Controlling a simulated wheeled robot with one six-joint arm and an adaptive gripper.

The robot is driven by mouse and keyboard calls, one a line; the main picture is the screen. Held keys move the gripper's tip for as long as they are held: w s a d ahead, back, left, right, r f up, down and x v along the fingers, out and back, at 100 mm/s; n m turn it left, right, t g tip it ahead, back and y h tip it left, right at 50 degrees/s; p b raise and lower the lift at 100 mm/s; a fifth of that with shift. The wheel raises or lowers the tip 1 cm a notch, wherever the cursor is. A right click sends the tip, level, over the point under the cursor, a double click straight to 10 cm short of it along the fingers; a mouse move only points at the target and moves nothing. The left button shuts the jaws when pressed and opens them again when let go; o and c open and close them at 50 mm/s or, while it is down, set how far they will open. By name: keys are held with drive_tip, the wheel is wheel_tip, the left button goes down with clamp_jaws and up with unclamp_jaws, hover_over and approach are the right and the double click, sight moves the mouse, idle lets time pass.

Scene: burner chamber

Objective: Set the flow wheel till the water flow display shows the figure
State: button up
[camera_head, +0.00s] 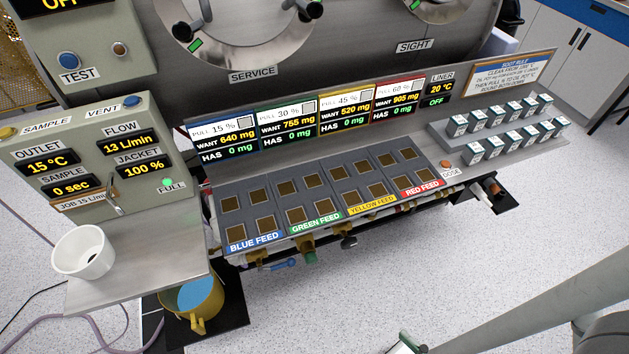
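The water flow display (128,144), labelled FLOW, is on the grey outlet panel (165,195) at the left and reads 13 L/min. A tag (82,201) at the panel's lower edge seems to read JOB 15 L/min, partly hidden by a thin metal spout or lever (113,196). I cannot pick out a wheel marked as the flow wheel. My gripper is not clearly in view. A grey tube, probably my arm, crosses the lower right corner.
A white cup (83,251) stands on the metal shelf (140,275) below the panel. A yellow bucket (195,300) holding blue liquid stands below. Feed trays (271,211) and several small labelled boxes (494,143) line the bench. The speckled floor (370,290) in front is mostly clear.

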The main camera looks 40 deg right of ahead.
drive_tip(key=w+d+f+m+t+h, duration=0.1)
drive_tip(key=w+d+f+m+h, duration=0.2)
drive_tip(key=f, duration=0.8)
drive_tip(key=m+t+h, duration=0.2)
approach(350, 246)
drive_tip(key=x, duration=1.1)
drive_tip(key=shift+f, duration=0.15)
drive_tip(key=shift+c, duration=0.2)
drive_tip(key=c, duration=1.1)
